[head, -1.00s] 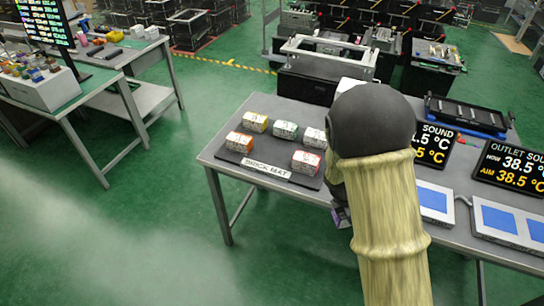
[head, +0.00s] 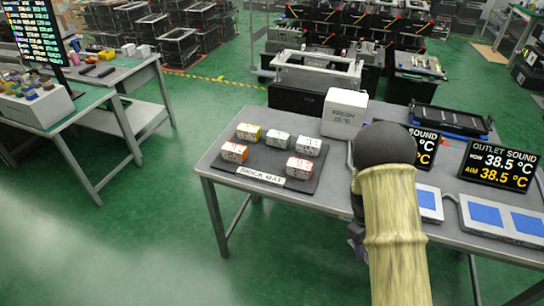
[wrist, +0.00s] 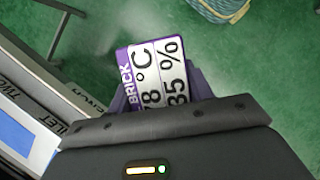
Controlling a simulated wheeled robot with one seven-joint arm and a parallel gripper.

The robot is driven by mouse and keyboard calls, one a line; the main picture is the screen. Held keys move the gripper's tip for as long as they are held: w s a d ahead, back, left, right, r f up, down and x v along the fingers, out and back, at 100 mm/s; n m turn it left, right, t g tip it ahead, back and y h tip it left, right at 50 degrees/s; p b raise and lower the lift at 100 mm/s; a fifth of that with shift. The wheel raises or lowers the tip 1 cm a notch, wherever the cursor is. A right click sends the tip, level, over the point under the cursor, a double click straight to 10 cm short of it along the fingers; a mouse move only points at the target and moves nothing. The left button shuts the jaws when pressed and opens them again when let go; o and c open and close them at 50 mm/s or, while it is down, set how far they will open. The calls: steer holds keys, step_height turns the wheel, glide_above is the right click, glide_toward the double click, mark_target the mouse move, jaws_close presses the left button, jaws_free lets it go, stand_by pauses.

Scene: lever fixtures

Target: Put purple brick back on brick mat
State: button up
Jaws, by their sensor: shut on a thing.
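The purple brick (wrist: 150,72) shows in the wrist view with a white label, partly hidden by my wrist. My gripper (wrist: 158,88) is shut on it. In the head view my gripper (head: 357,238) hangs low beside the table's front edge, mostly hidden by my arm. The black brick mat (head: 236,169) lies on the left part of the table, left of my gripper. It bears an orange brick (head: 234,152), a yellow brick (head: 248,132), a green brick (head: 278,139), a whitish brick (head: 308,146) and a red brick (head: 300,168).
A white box (head: 344,114) stands behind my arm on the table (head: 225,200). Two display panels (head: 499,165) and flat units with blue faces (head: 490,215) stand to the right. A black tray (head: 450,122) lies at the back right. The mat's front middle looks bare.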

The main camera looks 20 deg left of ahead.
steer(key=d+f+m+g+y, duration=0.2)
steer(key=f+m, duration=0.3)
steer(key=m, duration=0.4)
steer(key=shift+d+f+m+y, duration=0.2)
steer(key=shift+d+m+y, duration=0.2)
steer(key=shift+d+y, duration=0.3)
steer(key=shift+s, duration=0.1)
